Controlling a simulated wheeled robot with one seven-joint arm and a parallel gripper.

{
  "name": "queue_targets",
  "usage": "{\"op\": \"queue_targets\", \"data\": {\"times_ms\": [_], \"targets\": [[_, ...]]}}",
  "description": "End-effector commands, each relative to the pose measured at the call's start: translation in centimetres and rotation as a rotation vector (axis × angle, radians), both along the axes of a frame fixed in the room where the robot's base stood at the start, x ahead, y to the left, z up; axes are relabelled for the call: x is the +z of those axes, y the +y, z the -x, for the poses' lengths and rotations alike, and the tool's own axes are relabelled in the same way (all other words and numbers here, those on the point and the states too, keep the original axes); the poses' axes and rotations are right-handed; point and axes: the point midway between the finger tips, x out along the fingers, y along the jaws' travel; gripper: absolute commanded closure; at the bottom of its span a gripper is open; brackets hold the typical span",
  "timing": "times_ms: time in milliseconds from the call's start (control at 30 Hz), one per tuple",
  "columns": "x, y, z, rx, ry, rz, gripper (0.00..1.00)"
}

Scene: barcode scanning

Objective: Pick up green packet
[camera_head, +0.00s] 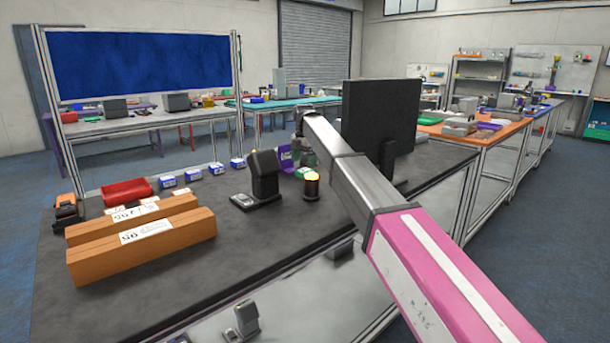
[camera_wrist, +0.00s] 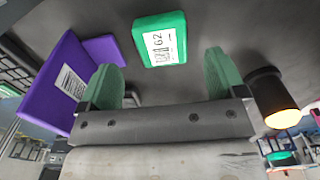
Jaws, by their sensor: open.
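The green packet (camera_wrist: 160,38) lies flat on the dark table top, with a white label printed in black. In the head view it shows small, partly hidden behind the lamp (camera_head: 311,188). My gripper (camera_wrist: 161,62) is open and empty, its two green fingers spread apart. In the wrist view the packet is just ahead of the fingertips, between their lines, and they do not appear to touch it. In the head view my gripper (camera_head: 305,158) is small, at the far end of my arm.
A purple box (camera_wrist: 76,80) with a barcode label is close by the left finger. The lit lamp (camera_wrist: 271,98) stands close by the right finger. A black scanner stand (camera_head: 264,176) and a monitor (camera_head: 380,120) are nearby. Orange boxes (camera_head: 142,247) lie at the left.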

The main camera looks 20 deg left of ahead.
Motion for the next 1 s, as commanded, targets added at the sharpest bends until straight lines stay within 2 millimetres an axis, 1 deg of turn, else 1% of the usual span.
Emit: {"op": "queue_targets", "data": {"times_ms": [333, 433, 600, 667, 700, 767, 800, 1000], "targets": [[-4.4, -0.4, 0.1, 0.0, 0.002, 0.001, 0.11], [-4.8, -0.3, 0.1, 0.0, 0.0, 0.001, 0.11], [-4.7, -0.3, 0.0, 0.0, 0.0, 0.0, 0.11], [-4.7, -0.3, 0.0, 0.0, 0.0, 0.0, 0.3], [-4.7, -0.3, 0.0, 0.0, 0.0, 0.0, 0.43], [-4.7, -0.3, 0.0, 0.0, 0.0, 0.0, 0.63], [-4.7, -0.3, 0.0, 0.0, 0.0, 0.0, 0.69], [-4.7, -0.3, 0.0, 0.0, 0.0, 0.0, 0.69]]}}
